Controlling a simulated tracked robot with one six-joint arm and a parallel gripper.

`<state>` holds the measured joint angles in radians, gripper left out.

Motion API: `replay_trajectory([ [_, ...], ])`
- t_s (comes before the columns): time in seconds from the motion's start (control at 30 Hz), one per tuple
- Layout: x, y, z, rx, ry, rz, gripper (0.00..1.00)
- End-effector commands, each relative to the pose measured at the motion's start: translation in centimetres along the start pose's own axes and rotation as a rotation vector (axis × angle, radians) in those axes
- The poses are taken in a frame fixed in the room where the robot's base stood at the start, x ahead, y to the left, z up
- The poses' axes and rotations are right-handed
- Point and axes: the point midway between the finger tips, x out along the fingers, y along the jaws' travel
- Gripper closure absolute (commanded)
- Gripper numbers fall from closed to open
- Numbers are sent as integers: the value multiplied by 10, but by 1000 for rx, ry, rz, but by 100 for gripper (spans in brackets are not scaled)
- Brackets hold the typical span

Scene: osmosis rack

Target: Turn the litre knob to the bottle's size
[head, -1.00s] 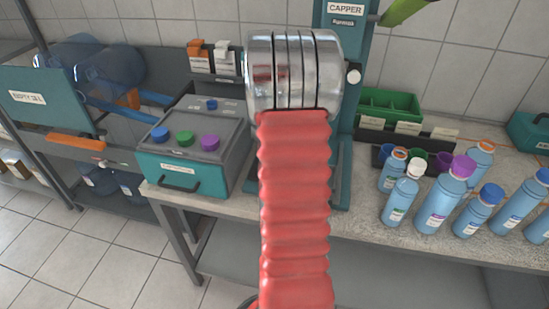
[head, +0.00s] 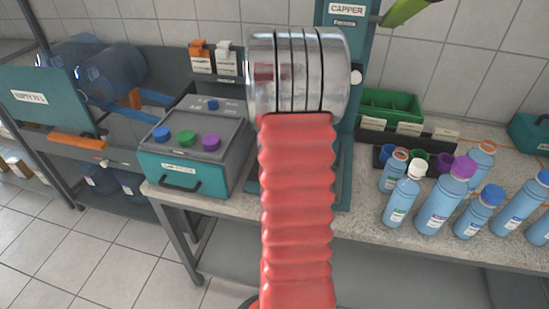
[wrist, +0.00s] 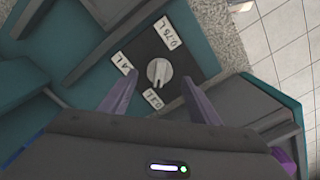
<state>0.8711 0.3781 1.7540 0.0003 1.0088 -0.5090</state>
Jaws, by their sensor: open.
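In the wrist view, the litre knob (wrist: 158,72) is a round light-grey dial with a raised ridge, on a dark square plate (wrist: 150,45). White labels surround it: one reads 0.75 L (wrist: 170,33), one at the left ends in L (wrist: 124,63), and one sits below (wrist: 153,98); the last two are hard to read. I cannot tell which label the ridge marks. My gripper (wrist: 158,78) is open, its two purple fingers on either side of the knob; contact is not visible. In the head view my arm hides the gripper and knob. The teal capper (head: 345,120) stands behind it.
Several blue bottles (head: 433,207) with coloured caps stand on the right of the bench. A green bin (head: 392,103) is behind them. A teal box (head: 190,160) with blue, green and purple caps on top is left of my arm.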

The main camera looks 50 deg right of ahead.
Motion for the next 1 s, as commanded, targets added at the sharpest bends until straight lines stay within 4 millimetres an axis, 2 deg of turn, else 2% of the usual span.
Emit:
replay_trajectory([
  [0.1,-23,0,-1,0,3,2,44],
  [0.5,-89,-1,-2,-1,2,1,44],
  [0.7,-104,-1,-2,-1,1,0,44],
  [1.0,-105,-1,-2,-1,0,-1,44],
])
